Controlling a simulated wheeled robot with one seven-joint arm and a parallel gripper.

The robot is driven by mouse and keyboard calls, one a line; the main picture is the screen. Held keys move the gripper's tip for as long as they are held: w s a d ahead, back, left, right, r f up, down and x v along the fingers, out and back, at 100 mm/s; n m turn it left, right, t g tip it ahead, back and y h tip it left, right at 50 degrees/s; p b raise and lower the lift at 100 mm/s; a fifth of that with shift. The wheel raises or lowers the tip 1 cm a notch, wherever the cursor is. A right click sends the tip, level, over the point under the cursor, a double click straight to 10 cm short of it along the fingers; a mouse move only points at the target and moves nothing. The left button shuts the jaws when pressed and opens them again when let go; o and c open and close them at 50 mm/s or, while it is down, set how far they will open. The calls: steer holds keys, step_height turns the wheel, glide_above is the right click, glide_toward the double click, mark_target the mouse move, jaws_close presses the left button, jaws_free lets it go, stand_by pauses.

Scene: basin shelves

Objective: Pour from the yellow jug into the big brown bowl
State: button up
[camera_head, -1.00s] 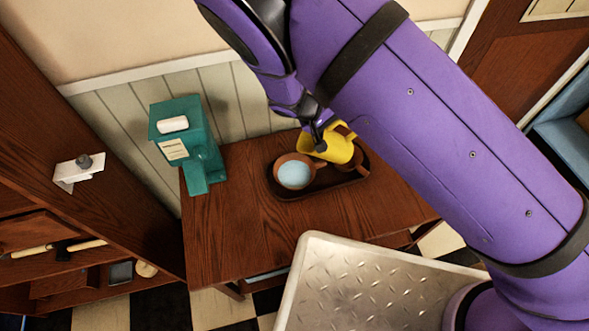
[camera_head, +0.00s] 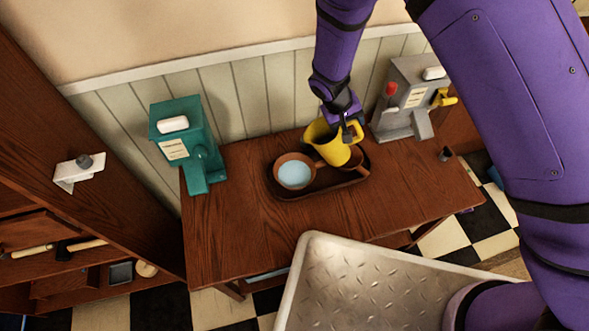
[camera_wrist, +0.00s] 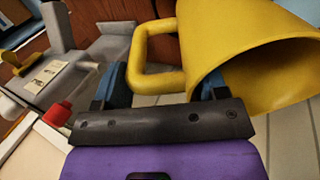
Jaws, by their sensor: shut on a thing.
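The yellow jug (camera_head: 325,147) is held above the right part of the dark tray in the head view. It looks slightly tilted to the left, with its mouth towards the upper left. My gripper (camera_head: 346,127) is shut on the jug's handle. In the wrist view the yellow jug (camera_wrist: 255,55) shows its wide mouth and its handle; its contents cannot be seen. The big brown bowl (camera_head: 293,187) stands on the tray just left of the jug, with pale blue contents inside. No stream between jug and bowl is visible.
The dark tray (camera_head: 318,187) also bears a smaller brown vessel (camera_head: 358,168), partly hidden by the jug. A teal dispenser (camera_head: 180,140) stands left on the wooden table (camera_head: 245,235), a grey dispenser (camera_head: 408,100) right. The table front is clear.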

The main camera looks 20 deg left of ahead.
mark_target(359, 129)
steer(key=shift+w+d+f+g+y, duration=0.35)
steer(key=shift+d+f+g+y, duration=0.05)
steer(key=shift+d+y, duration=0.25)
steer(key=shift+w+d+f+g+y, duration=0.3)
steer(key=shift+d+f+g+y, duration=0.1)
steer(key=shift+d+y, duration=0.2)
steer(key=shift+w+d+f+g+y, duration=0.3)
steer(key=shift+d+f+g+y, duration=0.15)
steer(key=shift+f+y, duration=0.35)
steer(key=shift+d, duration=0.1)
